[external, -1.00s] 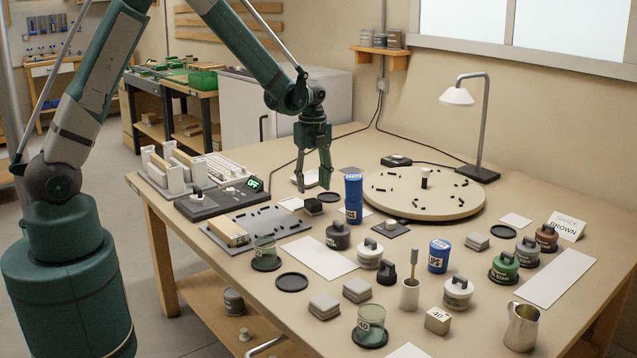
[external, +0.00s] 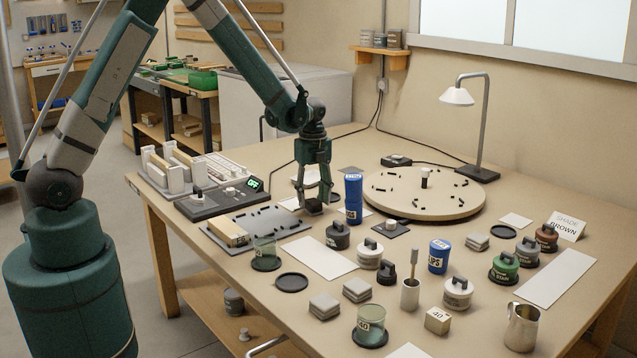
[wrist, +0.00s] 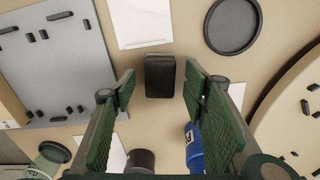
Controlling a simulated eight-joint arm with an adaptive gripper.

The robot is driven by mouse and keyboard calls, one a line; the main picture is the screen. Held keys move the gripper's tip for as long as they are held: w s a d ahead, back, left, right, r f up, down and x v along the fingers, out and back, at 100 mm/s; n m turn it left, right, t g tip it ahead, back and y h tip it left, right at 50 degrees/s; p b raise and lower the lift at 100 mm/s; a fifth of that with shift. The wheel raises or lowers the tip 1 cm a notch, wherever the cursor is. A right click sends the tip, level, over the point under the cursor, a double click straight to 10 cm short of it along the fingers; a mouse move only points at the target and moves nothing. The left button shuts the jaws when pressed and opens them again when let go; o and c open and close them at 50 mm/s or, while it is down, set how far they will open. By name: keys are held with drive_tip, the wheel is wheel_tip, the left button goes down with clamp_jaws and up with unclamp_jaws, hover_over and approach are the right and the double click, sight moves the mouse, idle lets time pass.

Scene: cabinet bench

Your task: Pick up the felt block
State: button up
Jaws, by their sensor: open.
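The felt block, a small dark grey block (wrist: 160,76), lies on the bench between and just ahead of my fingertips in the wrist view. In the external view the block (external: 313,209) shows low at the fingertips, partly covered by them. My gripper (external: 316,193) points down over it; in the wrist view my gripper (wrist: 159,84) is open, with one finger to each side of the block and gaps between. I cannot tell whether the fingertips reach down to the block's sides.
A grey plate with small black pieces (external: 270,222) lies to the left. A black round dish (wrist: 233,25), a white card (wrist: 142,20) and a round turntable (external: 424,196) are near. A dark-lidded jar (external: 338,236) stands in front.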

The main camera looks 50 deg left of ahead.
drive_tip(key=shift+f, duration=0.85)
drive_tip(key=c, duration=1)
